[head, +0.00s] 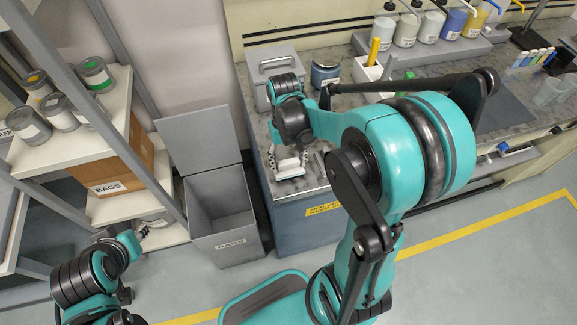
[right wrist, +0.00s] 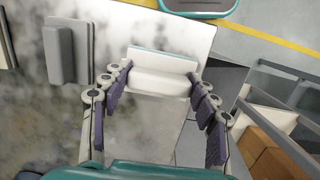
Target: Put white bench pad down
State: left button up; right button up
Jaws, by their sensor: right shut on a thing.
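The white bench pad (head: 288,168) is at the left end of the stone-look bench top in the head view. In the right wrist view the pad (right wrist: 160,75) is a white block with a teal strip along its far edge, between the fingertips. My right gripper (right wrist: 158,82) is shut on it, one finger at each end. In the head view my right gripper (head: 288,158) is partly hidden by its wrist. Whether the pad touches the bench is unclear. My left gripper (head: 142,230) is at the lower left, away from the pad; its fingers are too small to read.
The bench (head: 312,181) has a grey handled case (head: 274,66) and a dark jar (head: 325,73) behind the pad. An open grey bin (head: 222,206) stands left of the bench. A shelf (head: 112,118) with cans is further left. Bottles (head: 407,30) line the back.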

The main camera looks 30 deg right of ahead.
notch_tip(320, 180, down, 2)
jog(key=shift+r, duration=0.1)
jog(key=o, duration=1.2)
notch_tip(320, 180, up, 12)
jog(key=w+p, duration=0.2)
jog(key=p, duration=0.2)
jog(key=s+a+n+t, duration=0.1)
jog(key=s+a+t, duration=0.1)
jog(key=t, duration=0.1)
jog(key=s+a+r+n+t, duration=0.1)
jog(key=s+a+t, duration=0.1)
jog(key=t, duration=0.1)
jog(key=s+a+r+t, duration=0.1)
jog(key=s+a+t, duration=0.1)
jog(key=s+a, duration=0.1)
jog(key=shift+r+n+t, duration=0.1)
jog(key=shift+n+t, duration=0.3)
